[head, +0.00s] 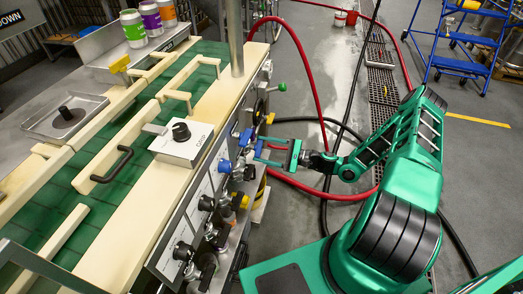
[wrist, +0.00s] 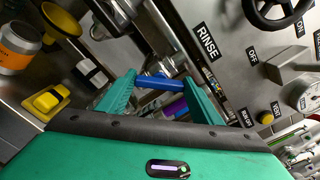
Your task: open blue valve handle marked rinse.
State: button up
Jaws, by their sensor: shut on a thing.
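The blue valve handle (wrist: 160,82) lies between the two green fingers of my gripper (wrist: 158,90) in the wrist view, spanning from one fingertip to the other. The RINSE label (wrist: 207,42) is on the metal panel just to its right. In the head view my gripper (head: 259,150) reaches the panel side of the machine from the right, its fingers at a blue handle (head: 245,138). My gripper is shut on this handle. The valve body behind it is partly hidden by the fingers, so I cannot tell its exact angle.
Another blue part (head: 225,167) sits lower left on the panel, among black knobs. A green-knobbed lever (head: 282,87) is above. Red hoses (head: 310,80) and black hoses loop over the floor at right. In the wrist view a black handwheel (wrist: 275,14) and a yellow part (wrist: 48,101) are near.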

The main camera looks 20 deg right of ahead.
jog(key=shift+w+d, duration=0.15)
jog(key=shift+d, duration=0.15)
jog(key=o, duration=1.1)
jog(key=shift+c, duration=0.2)
jog(key=shift+a, duration=0.15)
jog(key=shift+s, duration=0.2)
jog(key=v, duration=1)
jog(key=shift+d, duration=0.35)
jog(key=shift+s+f, duration=0.1)
jog(key=shift+c, duration=0.7)
